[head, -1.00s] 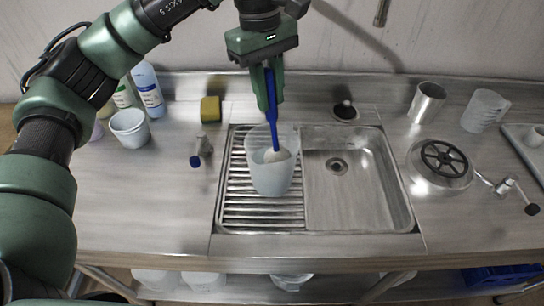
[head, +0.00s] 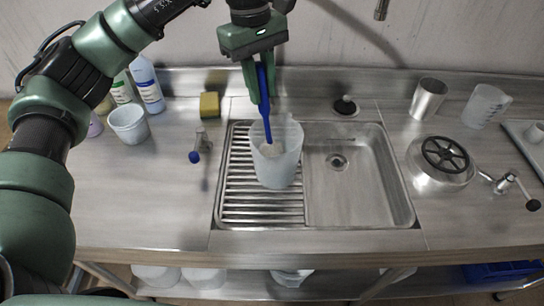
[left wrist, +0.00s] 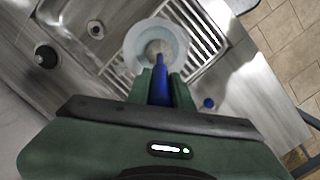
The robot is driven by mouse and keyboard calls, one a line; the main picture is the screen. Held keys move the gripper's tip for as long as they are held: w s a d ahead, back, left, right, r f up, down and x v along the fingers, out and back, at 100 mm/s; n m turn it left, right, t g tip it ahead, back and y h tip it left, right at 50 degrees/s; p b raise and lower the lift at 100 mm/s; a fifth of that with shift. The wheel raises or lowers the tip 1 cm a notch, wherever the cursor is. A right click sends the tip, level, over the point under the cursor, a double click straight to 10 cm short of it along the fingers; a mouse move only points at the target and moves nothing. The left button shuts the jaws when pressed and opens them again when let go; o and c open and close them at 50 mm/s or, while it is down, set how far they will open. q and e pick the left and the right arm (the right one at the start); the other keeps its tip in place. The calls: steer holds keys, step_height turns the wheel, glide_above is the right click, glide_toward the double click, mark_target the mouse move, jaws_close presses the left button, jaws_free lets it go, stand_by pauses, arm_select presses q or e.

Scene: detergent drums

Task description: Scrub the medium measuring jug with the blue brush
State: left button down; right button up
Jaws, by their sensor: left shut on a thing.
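My left gripper (head: 259,92) is shut on the blue brush (head: 265,117) and holds it over the sink's ribbed drainer. The brush points down, with its pale head inside the translucent measuring jug (head: 281,170) on the drainer. In the left wrist view the brush handle (left wrist: 160,88) is between the fingers, and its head lies within the round rim of the jug (left wrist: 139,66). I cannot tell whether the bristles touch the jug's wall. Another clear jug (head: 485,106) stands at the back right of the counter. My right gripper is not in view.
A sponge (head: 209,106), a white bucket (head: 129,125) and bottles (head: 147,86) stand at the left. The sink basin (head: 352,190) right of the drainer is empty. A metal cup (head: 427,99) and a round lidded device (head: 441,163) are at the right.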

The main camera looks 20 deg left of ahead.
arm_select(q)
steer(key=shift+r, duration=0.1)
steer(key=shift+r+p, duration=5.15)
steer(key=shift+r, duration=1.9)
step_height(320, 180, up, 4)
steer(key=p, duration=0.3)
steer(key=shift+f, duration=0.2)
